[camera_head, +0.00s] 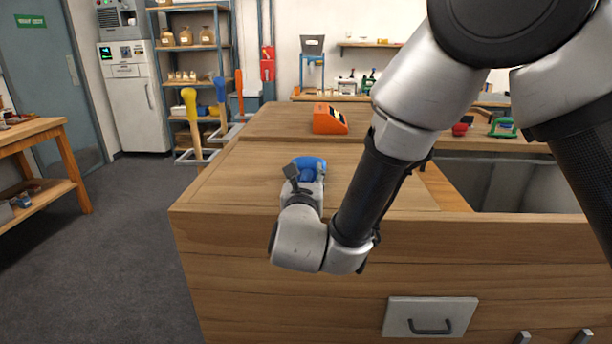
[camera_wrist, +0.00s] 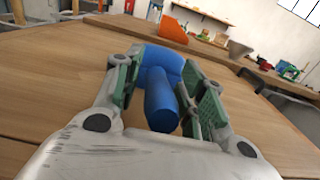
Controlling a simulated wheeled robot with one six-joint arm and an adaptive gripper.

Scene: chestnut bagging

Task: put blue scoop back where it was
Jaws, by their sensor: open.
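The blue scoop (camera_head: 309,167) lies on the wooden counter top near its front left part, partly hidden behind my wrist in the head view. In the wrist view the blue scoop (camera_wrist: 161,100) has its rounded handle pointing toward me and its wider part behind. My gripper (camera_wrist: 160,85) is open, with one green-padded finger on each side of the scoop. I cannot tell whether either finger touches it. In the head view my gripper (camera_head: 305,180) is mostly hidden by my own wrist.
An orange device (camera_head: 329,119) stands farther back on the counter (camera_head: 240,185). A grey sunken bin (camera_head: 490,185) is to the right. Yellow, blue and orange handles (camera_head: 190,110) stand in a rack at the counter's left edge. The counter top around the scoop is clear.

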